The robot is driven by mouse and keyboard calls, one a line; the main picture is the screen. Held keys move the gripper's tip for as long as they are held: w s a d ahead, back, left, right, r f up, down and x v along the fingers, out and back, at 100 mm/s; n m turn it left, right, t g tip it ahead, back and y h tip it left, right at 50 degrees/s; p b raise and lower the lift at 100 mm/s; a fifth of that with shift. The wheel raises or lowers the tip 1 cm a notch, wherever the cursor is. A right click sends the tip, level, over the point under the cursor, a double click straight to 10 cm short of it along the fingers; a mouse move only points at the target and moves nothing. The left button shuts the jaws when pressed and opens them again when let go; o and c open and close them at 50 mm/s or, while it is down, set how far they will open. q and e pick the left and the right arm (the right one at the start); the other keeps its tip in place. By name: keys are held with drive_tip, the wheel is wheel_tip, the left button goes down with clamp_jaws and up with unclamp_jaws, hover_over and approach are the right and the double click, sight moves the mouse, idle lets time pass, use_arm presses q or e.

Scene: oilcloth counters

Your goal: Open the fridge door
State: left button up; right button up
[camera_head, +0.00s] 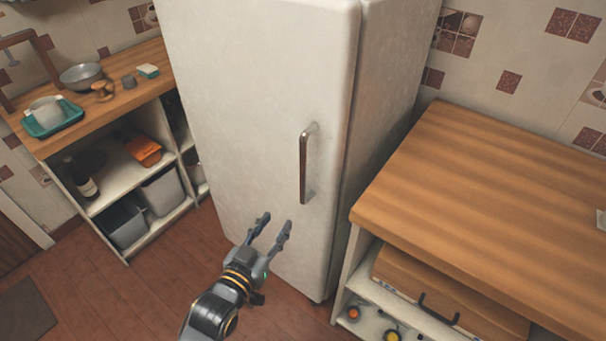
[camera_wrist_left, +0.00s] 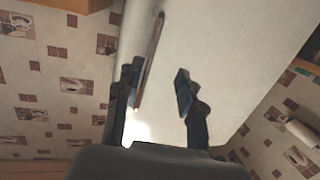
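The white fridge (camera_head: 245,110) stands in the middle of the head view, its door shut against the body. A long upright metal handle (camera_head: 304,168) is on the right side of the door. My left gripper (camera_head: 273,223) is open and empty, in front of the door, below and left of the handle. In the left wrist view the handle (camera_wrist_left: 151,62) shows beyond the fingers, nearer the left finger, with the door (camera_wrist_left: 225,50) behind. The gripper (camera_wrist_left: 156,78) appears apart from the handle. My right gripper is not in view.
A wooden counter (camera_head: 490,200) stands close to the fridge's right side, with a wooden case (camera_head: 440,300) on the shelf below. On the left, another counter (camera_head: 120,95) holds a bowl, a tray and small items. The tiled floor (camera_head: 160,285) before the fridge is clear.

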use_arm(q)
drive_tip(key=t+h, duration=0.1)
approach(301, 173)
drive_tip(key=p+x, duration=0.2)
drive_tip(key=x, duration=0.7)
drive_tip(key=shift+w+d+r, duration=0.1)
drive_tip(key=shift+w+d, duration=0.15)
drive_tip(key=shift+w, duration=0.05)
drive_tip(key=shift+w+d, duration=0.2)
drive_tip(key=shift+w, duration=0.3)
clamp_jaws()
